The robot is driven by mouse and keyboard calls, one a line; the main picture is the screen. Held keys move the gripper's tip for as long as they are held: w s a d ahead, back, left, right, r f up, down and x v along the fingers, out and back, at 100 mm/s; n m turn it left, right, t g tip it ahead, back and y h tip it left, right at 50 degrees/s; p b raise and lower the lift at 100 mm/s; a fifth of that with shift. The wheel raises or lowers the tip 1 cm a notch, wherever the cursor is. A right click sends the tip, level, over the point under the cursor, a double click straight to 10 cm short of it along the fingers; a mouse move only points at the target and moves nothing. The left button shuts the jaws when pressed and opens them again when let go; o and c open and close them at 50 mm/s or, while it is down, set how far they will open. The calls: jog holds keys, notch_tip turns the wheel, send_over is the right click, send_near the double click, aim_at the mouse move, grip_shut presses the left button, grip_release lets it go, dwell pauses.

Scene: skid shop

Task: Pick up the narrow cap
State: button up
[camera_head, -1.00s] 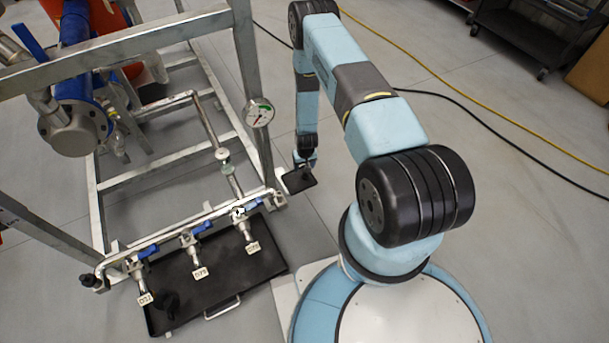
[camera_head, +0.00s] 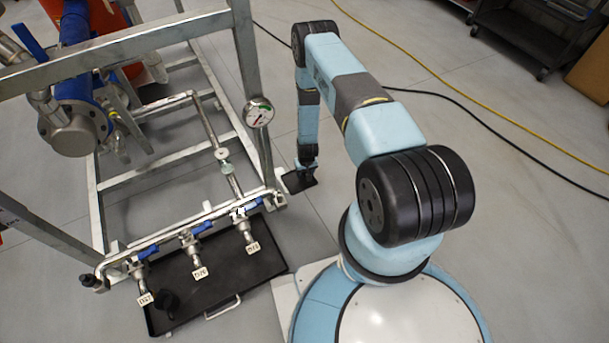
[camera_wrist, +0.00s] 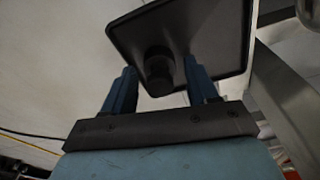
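A small dark round cap (camera_wrist: 158,66) stands on a small black tray (camera_wrist: 118,30) in the wrist view. My gripper (camera_wrist: 160,66) is open, with one blue finger on each side of the cap and a visible gap at the left finger. I cannot tell if the right finger touches it. In the head view my gripper (camera_head: 306,174) is just over the small black tray (camera_head: 292,185) on the floor, and it hides the cap there. Another dark cap-like piece (camera_head: 167,299) lies in the large drip tray. I cannot compare their widths.
The large black drip tray (camera_head: 215,262) lies under several tagged valves with blue handles. The metal skid frame (camera_head: 245,75) with its gauge (camera_head: 259,112) rises just left of my gripper. Black and yellow cables cross the open floor to the right.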

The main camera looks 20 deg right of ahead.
jog(key=c, duration=0.9)
